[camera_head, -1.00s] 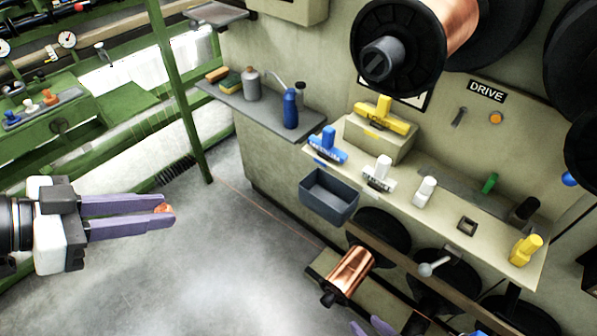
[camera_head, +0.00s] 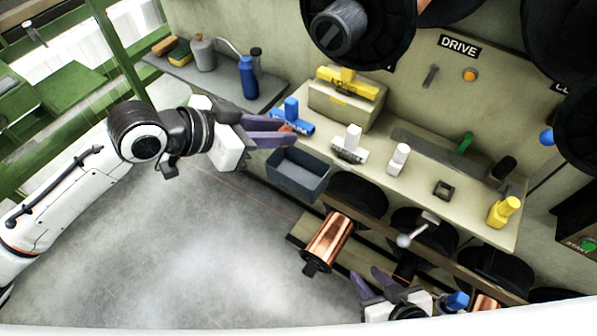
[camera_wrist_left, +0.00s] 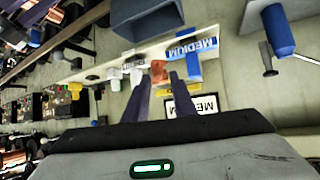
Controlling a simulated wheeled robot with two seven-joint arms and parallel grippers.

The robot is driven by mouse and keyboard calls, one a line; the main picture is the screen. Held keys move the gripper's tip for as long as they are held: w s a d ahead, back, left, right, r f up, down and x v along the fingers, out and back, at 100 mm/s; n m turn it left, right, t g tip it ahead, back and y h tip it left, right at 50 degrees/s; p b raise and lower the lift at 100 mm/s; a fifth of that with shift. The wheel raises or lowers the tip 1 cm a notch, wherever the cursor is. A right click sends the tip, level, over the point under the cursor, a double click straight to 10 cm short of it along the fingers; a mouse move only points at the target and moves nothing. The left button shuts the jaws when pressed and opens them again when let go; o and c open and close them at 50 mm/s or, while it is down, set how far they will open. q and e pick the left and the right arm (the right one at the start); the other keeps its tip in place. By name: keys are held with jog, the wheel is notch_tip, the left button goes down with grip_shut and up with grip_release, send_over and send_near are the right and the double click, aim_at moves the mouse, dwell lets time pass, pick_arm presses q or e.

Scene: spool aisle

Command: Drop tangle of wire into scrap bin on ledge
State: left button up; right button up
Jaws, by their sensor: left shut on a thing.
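My left gripper (camera_head: 292,134) is shut on a small copper-coloured tangle of wire (camera_head: 286,127), partly hidden by the fingers. The tangle also shows between the fingertips in the left wrist view (camera_wrist_left: 158,70). The scrap bin (camera_head: 300,187) is a dark grey-blue open box at the front left of the ledge (camera_head: 425,193). The left fingertips are above and behind the bin's back left edge in the head view, beside the blue-handled tool. The bin shows at the top of the left wrist view (camera_wrist_left: 146,18). My right gripper (camera_head: 374,283) is low at the bottom, fingers apart and empty.
A blue-handled tool (camera_head: 293,110), a white-handled one (camera_head: 352,140) and a yellow one on a box (camera_head: 345,80) stand on or above the ledge. A side shelf (camera_head: 222,80) holds bottles. A copper spool (camera_head: 328,238) lies below the bin. Open floor is at left.

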pick_arm(q)
jog(key=f, duration=0.2)
jog(key=shift+w+d+f, duration=0.25)
jog(key=shift+d+f, duration=0.05)
jog(key=shift+f, duration=0.85)
notch_tip(320, 180, down, 5)
jog(key=b, duration=0.4)
jog(key=shift+r, duration=0.2)
jog(key=o, duration=1.1)
jog(key=shift+s+r, duration=0.1)
